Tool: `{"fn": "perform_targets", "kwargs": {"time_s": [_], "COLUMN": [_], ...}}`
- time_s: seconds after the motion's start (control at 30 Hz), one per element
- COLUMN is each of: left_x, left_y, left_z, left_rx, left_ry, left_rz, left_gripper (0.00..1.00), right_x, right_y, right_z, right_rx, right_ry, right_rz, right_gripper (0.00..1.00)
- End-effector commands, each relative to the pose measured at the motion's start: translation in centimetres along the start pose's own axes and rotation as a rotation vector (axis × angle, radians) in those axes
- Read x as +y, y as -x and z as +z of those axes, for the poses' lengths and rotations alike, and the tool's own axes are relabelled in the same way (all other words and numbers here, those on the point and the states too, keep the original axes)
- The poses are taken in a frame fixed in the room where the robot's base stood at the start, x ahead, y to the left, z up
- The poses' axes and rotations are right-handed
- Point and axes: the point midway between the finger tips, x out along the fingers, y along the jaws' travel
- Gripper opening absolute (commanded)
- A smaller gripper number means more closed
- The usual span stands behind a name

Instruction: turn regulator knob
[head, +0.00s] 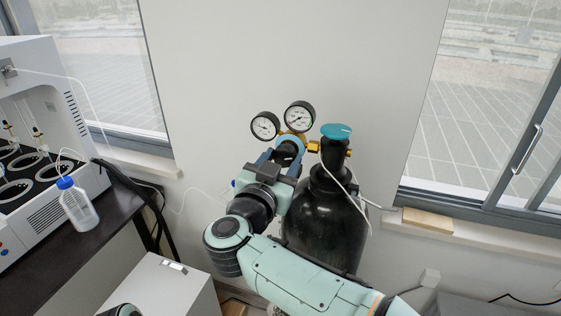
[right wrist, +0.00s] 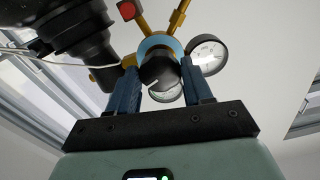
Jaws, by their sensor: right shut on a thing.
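The gas regulator, with a blue ring and brass fittings, stands in front of the wall in the head view. My right gripper (head: 283,155) reaches up to it from below and covers its front. In the right wrist view the dark regulator knob (right wrist: 160,71) sits between the two blue fingers of my right gripper (right wrist: 160,80), which is shut on it. The knob is mostly hidden by the gripper in the head view. Two round gauges, left (head: 265,126) and right (head: 299,116), rise above the regulator. My left gripper is not in view.
A black gas cylinder (head: 325,225) with a teal top handwheel (head: 336,131) stands right of the gripper. A white hose (head: 350,190) hangs before it. At left, a dark bench (head: 95,235) holds a white distiller (head: 45,60) and a blue-capped bottle (head: 76,206).

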Motion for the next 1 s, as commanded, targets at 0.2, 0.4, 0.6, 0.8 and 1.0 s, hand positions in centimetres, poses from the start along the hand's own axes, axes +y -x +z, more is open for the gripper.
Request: {"fn": "perform_targets", "kwargs": {"time_s": [0.2, 0.4, 0.6, 0.8, 1.0], "left_x": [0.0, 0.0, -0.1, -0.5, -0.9], "left_y": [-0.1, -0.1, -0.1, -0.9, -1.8], "left_z": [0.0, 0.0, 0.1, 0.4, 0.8], "left_rx": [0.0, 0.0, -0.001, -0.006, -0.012], "left_ry": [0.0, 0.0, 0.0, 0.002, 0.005], "left_rz": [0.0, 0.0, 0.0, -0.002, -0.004], "left_gripper": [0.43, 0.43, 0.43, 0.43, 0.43], "right_x": [0.0, 0.0, 0.0, 0.0, -0.1], "right_y": [0.0, 0.0, 0.2, 2.9, 7.6], "right_z": [0.0, 0.0, 0.0, 0.1, 0.2], "right_rx": [0.001, 0.001, 0.001, 0.0, 0.0], "right_ry": [0.001, 0.002, 0.001, 0.0, 0.001], "right_rz": [0.0, 0.0, -0.002, -0.004, -0.006], "right_gripper": [0.57, 0.76, 0.76, 0.76, 0.76]}}
